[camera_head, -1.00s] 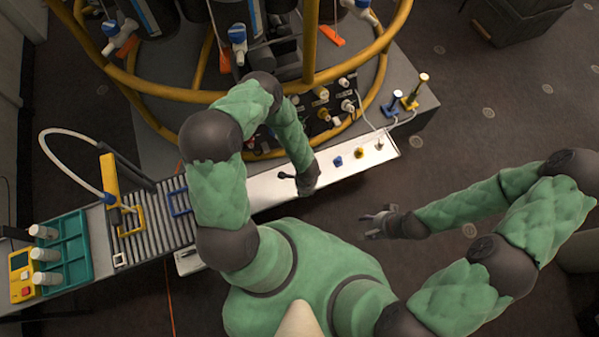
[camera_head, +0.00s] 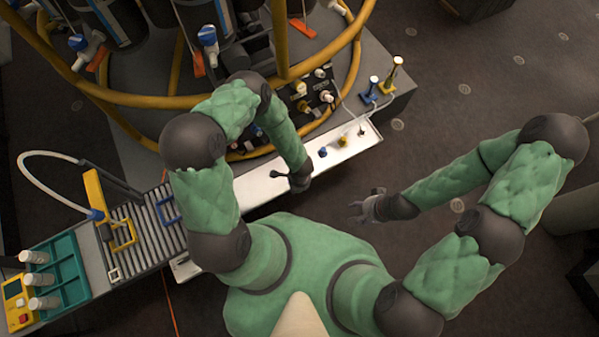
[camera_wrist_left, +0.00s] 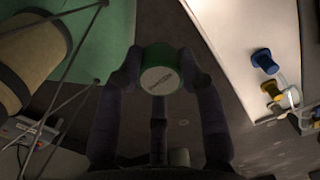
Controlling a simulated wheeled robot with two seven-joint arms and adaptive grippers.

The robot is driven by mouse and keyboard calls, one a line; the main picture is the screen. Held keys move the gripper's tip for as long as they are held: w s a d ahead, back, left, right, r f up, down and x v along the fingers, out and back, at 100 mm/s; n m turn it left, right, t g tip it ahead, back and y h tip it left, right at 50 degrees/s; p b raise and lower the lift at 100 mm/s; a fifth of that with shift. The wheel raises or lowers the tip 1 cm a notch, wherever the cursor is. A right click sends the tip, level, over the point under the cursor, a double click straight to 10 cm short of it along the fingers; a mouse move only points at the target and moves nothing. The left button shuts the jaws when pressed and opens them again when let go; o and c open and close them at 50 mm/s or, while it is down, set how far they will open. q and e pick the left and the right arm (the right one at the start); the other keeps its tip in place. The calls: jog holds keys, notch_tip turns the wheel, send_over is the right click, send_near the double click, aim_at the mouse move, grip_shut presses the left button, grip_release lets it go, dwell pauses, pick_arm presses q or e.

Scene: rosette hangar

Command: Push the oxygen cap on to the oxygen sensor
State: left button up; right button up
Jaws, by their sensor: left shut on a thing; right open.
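My left gripper (camera_head: 288,178) is over the white ledge, left of the blue and yellow pieces. In the left wrist view its fingers are closed around a short green cap (camera_wrist_left: 160,76) with a pale printed face. The print is too small to read, so I cannot tell for sure that it is the oxygen cap. My forearm and gripper hide the cap in the head view. The dark panel (camera_head: 312,96) carries several pale fittings; I cannot tell which one is the oxygen sensor. My right gripper (camera_head: 365,207) is open and empty, over the floor.
The white ledge (camera_head: 255,188) holds a blue piece (camera_head: 322,152) and a yellow piece (camera_head: 343,141). The yellow frame rail (camera_head: 281,40) stands before the panel. Blue and yellow posts stand at the right corner. A teal tray (camera_head: 65,270) lies far left.

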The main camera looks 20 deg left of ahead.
pick_arm(q)
jog(key=w+a+r+m+t+y, duration=0.25)
jog(key=w+a+r, duration=0.2)
jog(key=w, duration=0.45)
jog(key=w+a+r+m+t+y, duration=0.1)
jog(key=w+a+r+t+y, duration=0.15)
jog(key=w+a, duration=0.45)
jog(key=w+a+r+m+t+y, duration=0.1)
jog(key=w+a+r+t+y, duration=0.25)
jog(key=w, duration=0.65)
jog(key=shift+g, duration=0.55)
jog(key=shift+s+a+r+x, duration=0.1)
jog(key=shift+a+x, duration=0.05)
jog(key=shift+x, duration=0.75)
jog(key=shift+s+a+r+x, duration=0.1)
jog(key=shift+a+r+x, duration=0.05)
jog(key=shift+x, duration=0.8)
jog(key=shift+s+a+r+x, duration=0.1)
jog(key=shift+a+x, duration=0.05)
jog(key=shift+x, duration=0.75)
jog(key=shift+w, duration=0.15)
jog(key=shift+b, duration=0.55)
jog(key=shift+b, duration=0.3)
jog(key=shift+b, duration=0.4)
jog(key=shift+a+f, duration=0.1)
jog(key=shift+a, duration=0.05)
jog(key=shift+w+a+f+b, duration=0.1)
jog(key=shift+w+b, duration=0.05)
jog(key=shift+b, duration=0.4)
